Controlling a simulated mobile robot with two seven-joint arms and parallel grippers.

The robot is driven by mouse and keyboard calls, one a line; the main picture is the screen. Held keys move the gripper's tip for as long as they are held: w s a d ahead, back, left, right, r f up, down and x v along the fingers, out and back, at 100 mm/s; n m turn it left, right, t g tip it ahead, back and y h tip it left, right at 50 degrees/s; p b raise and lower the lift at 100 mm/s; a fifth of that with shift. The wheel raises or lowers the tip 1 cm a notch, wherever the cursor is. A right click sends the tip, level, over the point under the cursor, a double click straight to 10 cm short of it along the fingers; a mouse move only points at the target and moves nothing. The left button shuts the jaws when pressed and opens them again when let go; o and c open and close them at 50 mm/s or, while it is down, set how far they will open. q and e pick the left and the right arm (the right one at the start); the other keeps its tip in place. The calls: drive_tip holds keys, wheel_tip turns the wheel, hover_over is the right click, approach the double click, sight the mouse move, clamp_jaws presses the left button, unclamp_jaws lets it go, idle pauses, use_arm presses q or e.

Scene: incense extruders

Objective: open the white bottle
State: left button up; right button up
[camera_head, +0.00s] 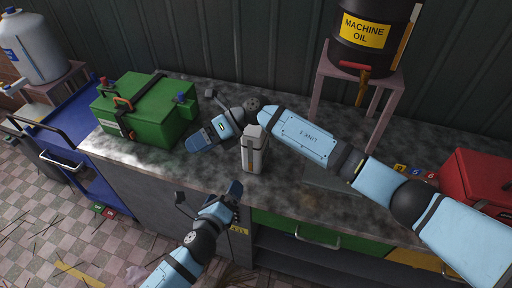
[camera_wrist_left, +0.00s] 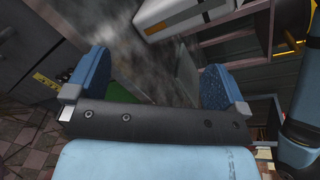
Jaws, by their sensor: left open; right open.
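The white bottle (camera_head: 254,155) stands upright on the grey stone-like counter, near its front edge. It is boxy, with a narrower top and a dark strip down its side. It also shows, cut off, at the top of the left wrist view (camera_wrist_left: 183,14), with an orange band. My left gripper (camera_head: 232,193) is below and left of the bottle in the head view, in front of the counter. Its fingers are wide apart and empty in the left wrist view (camera_wrist_left: 155,82). My right gripper (camera_head: 203,137) is left of the bottle, apart from it, and its arm passes behind the bottle.
A green toolbox (camera_head: 145,112) stands on the counter to the left. A black machine oil drum (camera_head: 372,32) sits on a pinkish stand (camera_head: 388,82) at the back right. A red box (camera_head: 475,180) stands far right. A blue cart (camera_head: 75,150) is left of the counter.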

sight(253, 138)
drive_tip(key=w+d+r+n+t+h, duration=0.1)
drive_tip(key=w+d+r+h, duration=0.1)
drive_tip(key=w+d+h, duration=0.2)
drive_tip(key=w+d+r+n+t+h, duration=0.1)
drive_tip(key=w+d+r+t+h, duration=0.1)
drive_tip(key=w+d+r+h, duration=0.1)
drive_tip(key=w+d+r+n+t+h+b, duration=0.1)
drive_tip(key=w+d+r+h, duration=0.1)
drive_tip(key=w+d+h, duration=0.3)
drive_tip(key=shift+w+d+r+t, duration=0.15)
drive_tip(key=shift+w+d, duration=0.25)
drive_tip(key=shift+w, duration=0.25)
drive_tip(key=shift+w+d+r+t, duration=0.1)
drive_tip(key=shift+w+d, duration=0.3)
drive_tip(key=shift+w, duration=0.2)
drive_tip(key=shift+w+d+r+t, duration=0.15)
drive_tip(key=shift+w+d, duration=0.25)
drive_tip(key=shift+w, duration=0.25)
use_arm(q)
drive_tip(key=w+d+r+m, duration=0.1)
drive_tip(key=w+d+m, duration=0.1)
drive_tip(key=w, duration=0.3)
drive_tip(key=w+d+r+m+t, duration=0.1)
drive_tip(key=w+d+r+m, duration=0.1)
drive_tip(key=w, duration=0.4)
drive_tip(key=w+d+r+m+t+h, duration=0.1)
drive_tip(key=w+d+m, duration=0.3)
drive_tip(key=w+m, duration=0.2)
drive_tip(key=shift+w+r, duration=0.15)
drive_tip(key=shift+w, duration=0.1)
